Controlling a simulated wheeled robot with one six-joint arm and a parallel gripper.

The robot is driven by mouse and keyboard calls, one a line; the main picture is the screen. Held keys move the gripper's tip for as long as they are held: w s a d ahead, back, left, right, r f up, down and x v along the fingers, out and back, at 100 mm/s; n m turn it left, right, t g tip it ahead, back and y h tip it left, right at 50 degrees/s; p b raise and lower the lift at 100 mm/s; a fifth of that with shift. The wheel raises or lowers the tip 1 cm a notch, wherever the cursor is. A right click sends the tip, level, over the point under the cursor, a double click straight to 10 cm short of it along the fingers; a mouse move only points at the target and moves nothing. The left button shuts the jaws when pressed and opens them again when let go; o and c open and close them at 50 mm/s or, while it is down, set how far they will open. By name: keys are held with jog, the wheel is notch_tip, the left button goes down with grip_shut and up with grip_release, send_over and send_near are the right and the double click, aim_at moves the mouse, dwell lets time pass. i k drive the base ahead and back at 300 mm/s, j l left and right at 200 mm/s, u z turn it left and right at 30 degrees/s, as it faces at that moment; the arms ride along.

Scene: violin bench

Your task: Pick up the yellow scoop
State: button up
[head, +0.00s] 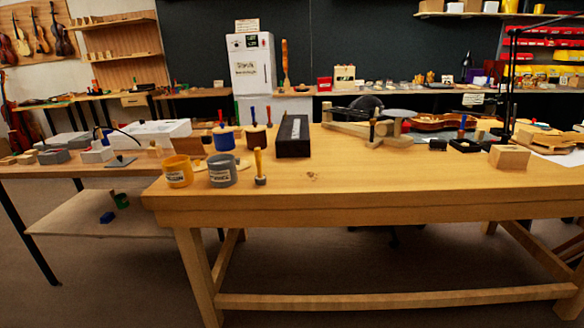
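A small upright tool with a yellow handle (258,162) and a greyish lower end stands near the left front of the wooden workbench (400,185). It is the closest match to a yellow scoop, but it is too small to tell its exact shape. A grey labelled pot (222,171) is just left of it, and a yellow-orange labelled pot (178,173) is farther left. My gripper is not in view.
A long black box (293,137) stands behind the yellow-handled tool. A blue pot (223,139) is behind the grey pot. A wooden block (509,157) sits at the right. The bench front right of the tool is mostly clear.

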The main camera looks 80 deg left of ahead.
aim_at(260, 180)
jog(key=u, duration=2.4)
jog(key=k+j+u, duration=0.1)
jog(key=k+j, duration=0.3)
jog(key=j, duration=0.25)
jog(key=k+l+u, duration=0.05)
